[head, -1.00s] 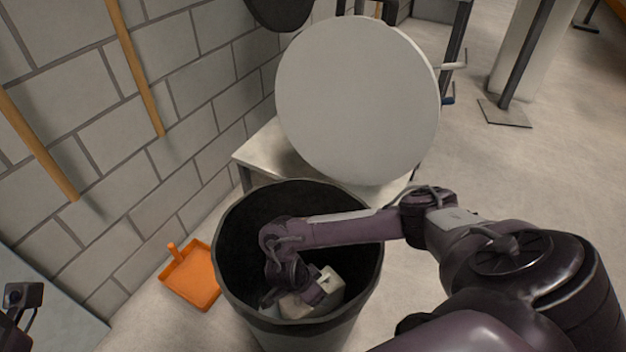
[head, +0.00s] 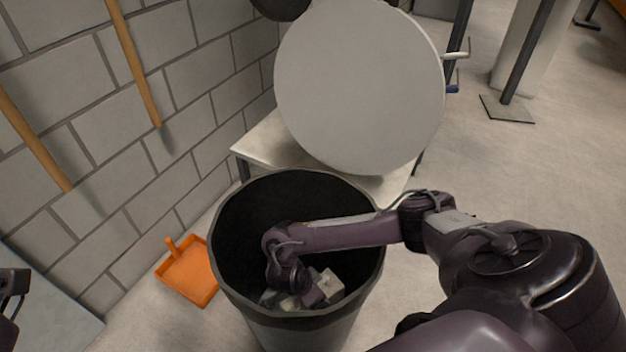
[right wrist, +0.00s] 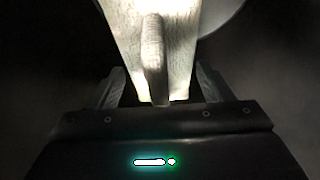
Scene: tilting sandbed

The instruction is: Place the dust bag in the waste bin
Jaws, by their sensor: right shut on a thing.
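The dark waste bin (head: 225,265) stands upright on the floor with its open top facing up. My right arm reaches over its rim, and my right gripper (head: 308,298) is down inside it. The pale dust bag (head: 331,286) is at the gripper, below the rim level, partly hidden by my wrist. In the right wrist view the bag (right wrist: 125,22) with its strap-like ridge is between the fingers of the gripper (right wrist: 160,88), which is shut on it. Whether the bag touches the bin's bottom cannot be told. Part of my left gripper (head: 12,290) shows at the left edge; its fingers are unclear.
A large pale disc (head: 360,85) leans on a low white table (head: 262,148) behind the bin. An orange dustpan (head: 188,272) lies left of the bin. A block wall (head: 80,140) with wooden handles stands at left. The floor at right is open.

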